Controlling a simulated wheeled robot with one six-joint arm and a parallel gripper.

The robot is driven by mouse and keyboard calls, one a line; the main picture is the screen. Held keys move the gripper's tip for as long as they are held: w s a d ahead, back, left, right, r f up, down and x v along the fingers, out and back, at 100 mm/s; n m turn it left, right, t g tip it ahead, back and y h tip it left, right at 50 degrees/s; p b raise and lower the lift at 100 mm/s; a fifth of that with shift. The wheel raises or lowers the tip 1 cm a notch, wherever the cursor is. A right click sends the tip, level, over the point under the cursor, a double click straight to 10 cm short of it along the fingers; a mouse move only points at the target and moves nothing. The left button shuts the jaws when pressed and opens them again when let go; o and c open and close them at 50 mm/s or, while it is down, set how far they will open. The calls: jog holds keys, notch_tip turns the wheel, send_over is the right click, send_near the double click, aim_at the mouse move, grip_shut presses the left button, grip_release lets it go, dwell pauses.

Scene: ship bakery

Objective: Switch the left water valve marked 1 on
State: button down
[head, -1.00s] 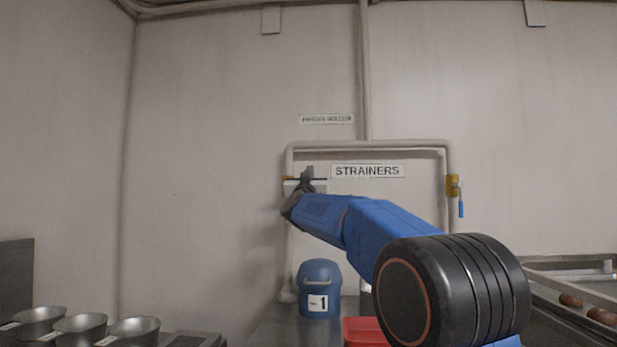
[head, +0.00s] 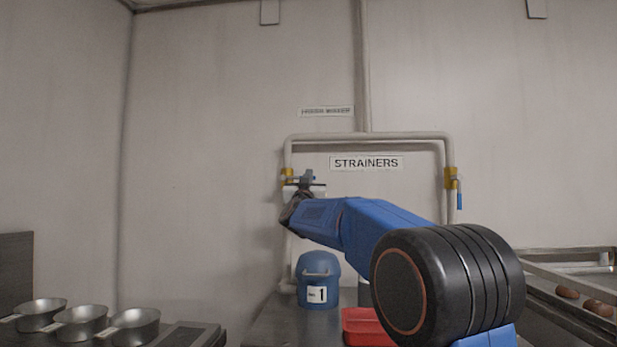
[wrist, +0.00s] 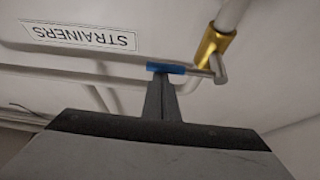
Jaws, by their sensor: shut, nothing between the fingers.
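The left water valve (head: 287,174) is a brass body on the left vertical leg of the pipe, partly behind my gripper in the head view. In the wrist view its brass body (wrist: 212,47) shows clearly, with a blue-ended lever (wrist: 165,68) sticking out sideways, across the pipe. No number is readable on this valve. My gripper (wrist: 161,80) is shut and empty, its fingertips right at the lever's blue end; I cannot tell whether they touch. In the head view my gripper (head: 306,180) is just right of the valve.
A second brass valve (head: 450,178) has its blue lever hanging down along the pipe. A STRAINERS sign (head: 366,162) is between the valves. Below are a blue lidded bin (head: 318,268) labelled 1 and a red tray (head: 366,325). Metal pans (head: 80,322) stand at left.

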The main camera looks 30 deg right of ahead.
jog(key=w+a+f+m+g+h, duration=0.1)
jog(key=f+m+g, duration=0.4)
jog(key=m, duration=0.6)
jog(key=w+a+f+m+g+h, duration=0.1)
jog(key=w+a+f+m+g, duration=0.3)
jog(key=m, duration=0.7)
jog(key=shift+a+f+m+g+h, duration=0.45)
jog(key=shift+a+g, duration=0.7)
jog(key=shift+g, duration=0.25)
jog(key=shift+s+d, duration=0.1)
